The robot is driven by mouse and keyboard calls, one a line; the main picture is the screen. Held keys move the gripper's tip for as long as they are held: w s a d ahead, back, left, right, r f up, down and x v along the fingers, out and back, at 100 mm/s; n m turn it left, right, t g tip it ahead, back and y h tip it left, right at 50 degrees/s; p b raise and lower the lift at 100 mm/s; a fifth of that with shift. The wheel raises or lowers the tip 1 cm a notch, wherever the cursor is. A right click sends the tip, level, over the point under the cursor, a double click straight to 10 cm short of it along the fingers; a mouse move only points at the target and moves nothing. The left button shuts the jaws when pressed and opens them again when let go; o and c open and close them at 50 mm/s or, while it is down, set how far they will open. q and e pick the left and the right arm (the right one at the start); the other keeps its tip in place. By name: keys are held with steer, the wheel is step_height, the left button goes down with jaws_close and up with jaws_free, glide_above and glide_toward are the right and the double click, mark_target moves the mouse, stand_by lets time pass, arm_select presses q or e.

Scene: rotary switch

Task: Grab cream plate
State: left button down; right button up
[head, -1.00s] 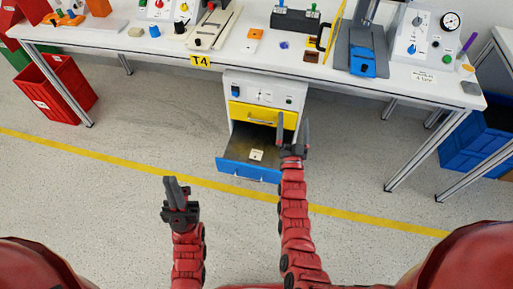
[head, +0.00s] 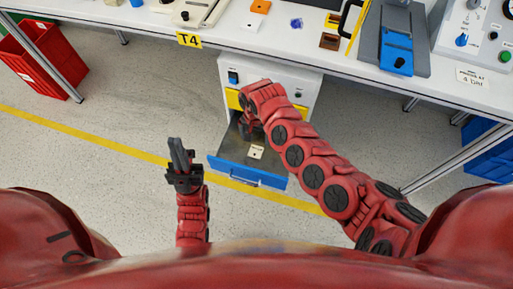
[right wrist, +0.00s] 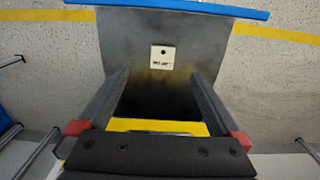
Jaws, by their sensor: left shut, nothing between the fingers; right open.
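The cream plate (head: 256,152) is a small square with a dark hole and dark markings. It lies flat in the open blue-fronted drawer (head: 247,173). In the right wrist view the plate (right wrist: 162,57) lies ahead of my right gripper (right wrist: 160,80), between the lines of its two spread fingers and apart from them. The right gripper is open and empty. In the head view it (head: 245,128) is over the back of the drawer, mostly hidden by my forearm. My left gripper (head: 178,145) is shut and empty, left of the drawer above the floor.
A yellow drawer (head: 233,99) is above the open one in a white cabinet (head: 300,80), and it also shows in the right wrist view (right wrist: 160,126). A red crate (head: 42,60) stands at the left. The floor before the drawer is clear.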

step_height(320, 180, down, 11)
steer(key=b, duration=0.5)
steer(key=shift+f, duration=0.15)
steer(key=f+b, duration=0.3)
steer(key=w+f+b, duration=0.1)
steer(key=f, duration=0.1)
steer(key=shift+w+a+f+b, duration=0.1)
steer(key=shift+a+b, duration=0.15)
steer(key=shift+b, duration=0.05)
steer(key=shift+c, duration=0.2)
steer(key=c, duration=1.3)
